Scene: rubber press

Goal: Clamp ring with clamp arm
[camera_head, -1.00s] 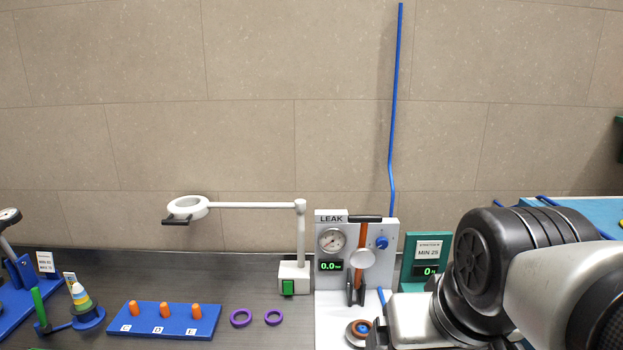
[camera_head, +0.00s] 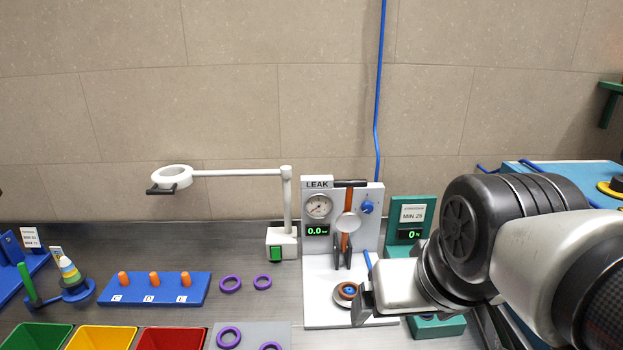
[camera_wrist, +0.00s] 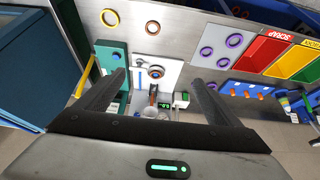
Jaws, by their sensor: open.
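The leak station (camera_head: 315,265) has a white panel with a gauge, a 0.0 readout and a blue knob. Its clamp arm (camera_head: 350,205) is an orange bar standing upright, with a black handle on top and a white disc in front. A brown-orange ring (camera_head: 347,291) sits around a blue centre on the station's base, below the arm; it also shows in the wrist view (camera_wrist: 156,71). My gripper (camera_head: 364,302) is just right of the ring. In the wrist view my gripper (camera_wrist: 157,78) is open and empty, its fingers apart on either side of the station.
A white magnifier lamp (camera_head: 287,215) stands left of the station. A green MIN 25 unit (camera_head: 408,222) is close on the right. Purple rings (camera_head: 230,284), a blue peg board (camera_head: 190,292) and coloured bins (camera_head: 172,339) lie left. The space above the station's base is open.

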